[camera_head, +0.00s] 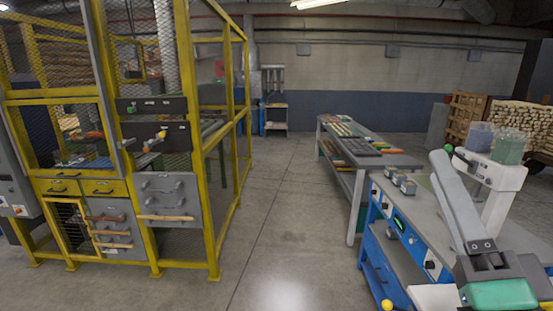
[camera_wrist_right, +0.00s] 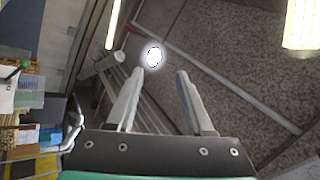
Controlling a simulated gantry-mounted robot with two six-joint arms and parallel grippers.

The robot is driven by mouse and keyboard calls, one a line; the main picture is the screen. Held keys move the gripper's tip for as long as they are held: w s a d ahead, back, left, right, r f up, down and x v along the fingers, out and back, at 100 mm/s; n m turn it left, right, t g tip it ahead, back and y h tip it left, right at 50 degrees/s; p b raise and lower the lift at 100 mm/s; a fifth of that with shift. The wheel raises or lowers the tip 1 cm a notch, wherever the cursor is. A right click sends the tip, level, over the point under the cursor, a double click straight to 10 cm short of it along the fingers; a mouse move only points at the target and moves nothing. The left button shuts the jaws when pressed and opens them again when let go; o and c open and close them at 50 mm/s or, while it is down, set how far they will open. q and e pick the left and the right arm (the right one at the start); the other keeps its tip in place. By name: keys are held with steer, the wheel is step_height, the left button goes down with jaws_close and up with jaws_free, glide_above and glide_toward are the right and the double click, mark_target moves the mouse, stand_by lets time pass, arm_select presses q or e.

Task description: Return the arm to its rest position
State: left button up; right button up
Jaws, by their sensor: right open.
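My right gripper (camera_head: 438,162) shows at the lower right of the head view, raised in front of the blue workbench, with its grey fingers pointing up. In the right wrist view the gripper (camera_wrist_right: 160,73) has its two fingers apart with nothing between them. Behind the fingers there are the ceiling and bright lamps. My left arm and gripper are not in view.
A blue workbench (camera_head: 407,253) with a white device (camera_head: 490,172) stands at the right, close to my right gripper. A grey table (camera_head: 398,160) is behind it. A yellow mesh cage (camera_head: 213,200) stands at the left. The floor (camera_head: 285,215) between is clear.

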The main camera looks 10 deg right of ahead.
steer(key=s+a+r+n+t+y, duration=0.2)
steer(key=s+r+n+y, duration=0.15)
steer(key=n, duration=0.45)
steer(key=s+a+r+n+t+y, duration=0.1)
steer(key=s+a+r+n+y, duration=0.25)
steer(key=n, duration=0.35)
step_height(320, 180, up, 37)
steer(key=p, duration=3.8)
steer(key=shift+d+f+h, duration=0.15)
steer(key=shift+d+h, duration=0.15)
steer(key=shift+s, duration=0.1)
